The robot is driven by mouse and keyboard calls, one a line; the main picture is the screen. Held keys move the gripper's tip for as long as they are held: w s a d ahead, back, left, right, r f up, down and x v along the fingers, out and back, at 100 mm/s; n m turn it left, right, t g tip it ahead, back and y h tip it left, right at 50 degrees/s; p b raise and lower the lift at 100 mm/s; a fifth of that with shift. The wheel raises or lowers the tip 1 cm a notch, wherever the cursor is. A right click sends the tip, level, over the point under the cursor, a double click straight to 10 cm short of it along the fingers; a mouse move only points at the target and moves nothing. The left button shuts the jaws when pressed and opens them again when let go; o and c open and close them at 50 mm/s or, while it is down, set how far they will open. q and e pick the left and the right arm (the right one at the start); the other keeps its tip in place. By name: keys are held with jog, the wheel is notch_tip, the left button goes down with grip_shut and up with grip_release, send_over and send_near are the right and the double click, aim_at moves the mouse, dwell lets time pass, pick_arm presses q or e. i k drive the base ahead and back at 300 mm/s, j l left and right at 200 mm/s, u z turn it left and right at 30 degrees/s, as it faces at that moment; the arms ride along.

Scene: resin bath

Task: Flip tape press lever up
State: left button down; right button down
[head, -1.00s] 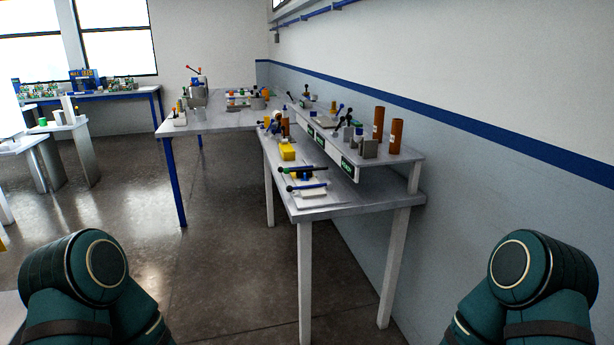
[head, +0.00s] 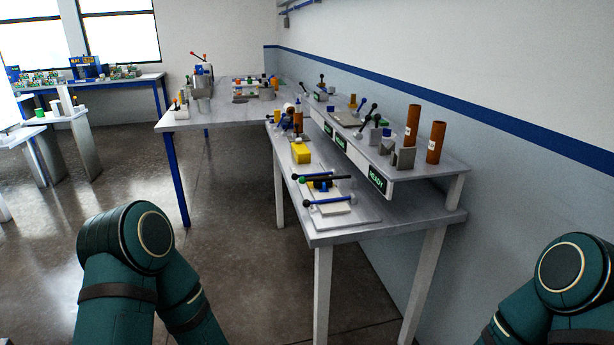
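A low press-like device with a pale base plate (head: 350,217) lies on the front end of the near bench. Other small levers with dark knobs (head: 367,112) stand tilted on the raised shelf. I cannot tell from the view which of these is the tape press lever. My two green arms show only at their upper joints, at the bottom left and bottom right. Neither gripper is in view, and nothing touches the bench.
The near bench (head: 430,215) stands along the right wall. Its raised shelf (head: 452,170) holds two brown cylinders (head: 436,143). A yellow block (head: 300,152) sits behind the levers. Another bench (head: 180,125) stands farther left. Open floor (head: 240,250) lies in front.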

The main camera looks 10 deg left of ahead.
aim_at(317, 182)
jog(key=i+j+z, duration=0.2)
jog(key=i+j, duration=0.25)
jog(key=i, duration=0.25)
jog(key=i+j+z, duration=0.25)
jog(key=i+j, duration=0.35)
jog(key=i, duration=0.05)
